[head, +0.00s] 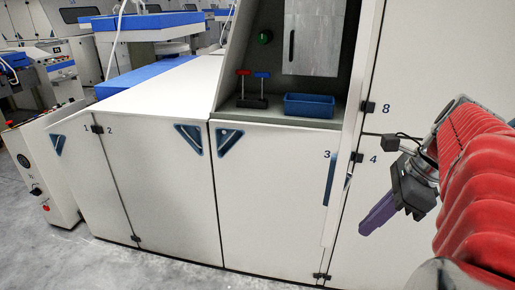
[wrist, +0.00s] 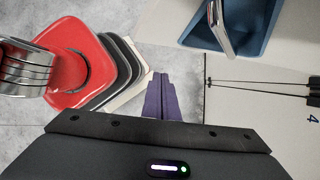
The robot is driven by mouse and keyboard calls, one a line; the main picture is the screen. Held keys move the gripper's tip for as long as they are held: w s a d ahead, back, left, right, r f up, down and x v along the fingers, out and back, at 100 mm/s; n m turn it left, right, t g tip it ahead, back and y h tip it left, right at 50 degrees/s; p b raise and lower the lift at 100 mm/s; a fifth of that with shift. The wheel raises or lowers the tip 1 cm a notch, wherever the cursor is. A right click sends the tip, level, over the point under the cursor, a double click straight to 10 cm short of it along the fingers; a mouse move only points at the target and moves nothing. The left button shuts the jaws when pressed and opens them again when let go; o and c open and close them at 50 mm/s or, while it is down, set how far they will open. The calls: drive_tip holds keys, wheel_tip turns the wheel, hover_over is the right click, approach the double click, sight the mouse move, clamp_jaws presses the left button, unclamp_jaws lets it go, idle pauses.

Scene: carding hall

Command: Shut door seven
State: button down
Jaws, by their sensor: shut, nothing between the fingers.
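No number 7 shows in either view, so I cannot pick out door seven. White cabinet doors carry the numbers 1, 2, 3, 4 and 8 in the head view. The door marked 8 (head: 440,50) is at the upper right and the door marked 4 (head: 375,240) is below it. The door marked 3 (head: 270,200) is left of door 4. The door marked 2 (head: 160,190) is farther left. My gripper (head: 378,214) has purple fingers, shut and empty, in front of door 4. The fingers also show in the wrist view (wrist: 160,97), over grey floor.
An open recess above door 3 holds a blue bin (head: 309,106) and a stand with red and blue handles (head: 252,90). The door marked 1 (head: 80,160) appears angled outward. A control box (head: 40,175) stands at the left. Grey floor (head: 90,268) is clear in front.

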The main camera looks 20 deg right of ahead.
drive_tip(key=shift+w+a+f, duration=0.25)
drive_tip(key=shift+w+a, duration=0.5)
drive_tip(key=shift+a, duration=0.05)
drive_tip(key=shift+w+a+f, duration=0.2)
drive_tip(key=shift+w+a, duration=0.55)
drive_tip(key=shift+a, duration=0.05)
